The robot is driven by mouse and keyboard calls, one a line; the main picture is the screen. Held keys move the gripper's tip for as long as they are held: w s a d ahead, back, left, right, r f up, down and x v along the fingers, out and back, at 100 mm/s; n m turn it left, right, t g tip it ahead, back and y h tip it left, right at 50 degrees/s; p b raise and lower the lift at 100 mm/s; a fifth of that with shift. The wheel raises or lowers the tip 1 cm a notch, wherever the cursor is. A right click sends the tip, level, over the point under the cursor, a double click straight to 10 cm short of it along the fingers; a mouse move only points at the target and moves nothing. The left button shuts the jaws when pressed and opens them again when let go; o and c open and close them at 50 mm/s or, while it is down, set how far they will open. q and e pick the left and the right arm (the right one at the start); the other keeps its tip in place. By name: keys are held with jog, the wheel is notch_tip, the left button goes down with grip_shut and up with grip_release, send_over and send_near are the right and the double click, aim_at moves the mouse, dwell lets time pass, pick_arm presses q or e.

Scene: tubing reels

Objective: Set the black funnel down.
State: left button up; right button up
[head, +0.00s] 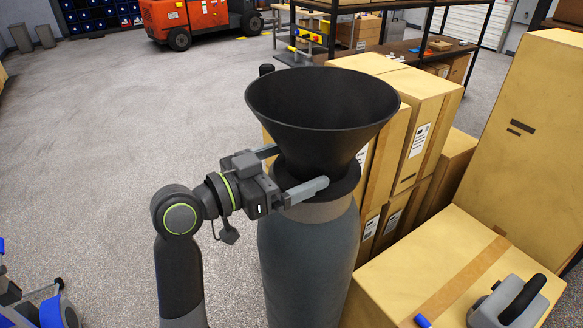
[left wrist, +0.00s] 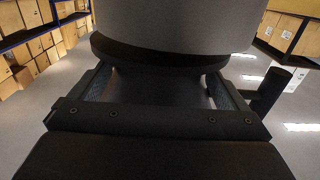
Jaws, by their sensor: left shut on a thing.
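The black funnel (head: 322,110) is upright, wide mouth up, above a tall dark grey cylinder (head: 305,255) with a lighter band near its top. My left gripper (head: 302,168) reaches in from the left and is shut on the funnel's narrow lower part, one finger on each side. In the left wrist view, the funnel (left wrist: 160,90) lies between the fingers, with a grey rounded surface (left wrist: 170,25) right against its dark rim. The funnel's lower end is hidden, so I cannot tell whether it bears on the cylinder. My right gripper is not in view.
Stacked cardboard boxes (head: 437,95) stand close behind and right of the cylinder. A large box (head: 440,262) at the front right bears a grey thing with a black handle (head: 510,302). An orange vehicle (head: 195,18) is far back. The floor (head: 90,140) at left is mostly clear.

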pick_arm(q)
jog(key=shift+s+f, duration=0.15)
jog(key=shift+f, duration=0.25)
jog(key=shift+f, duration=0.1)
jog(key=shift+f, duration=0.2)
jog(key=o, duration=0.8)
jog(key=shift+r, duration=0.1)
jog(key=shift+r, duration=0.1)
jog(key=shift+a, duration=0.1)
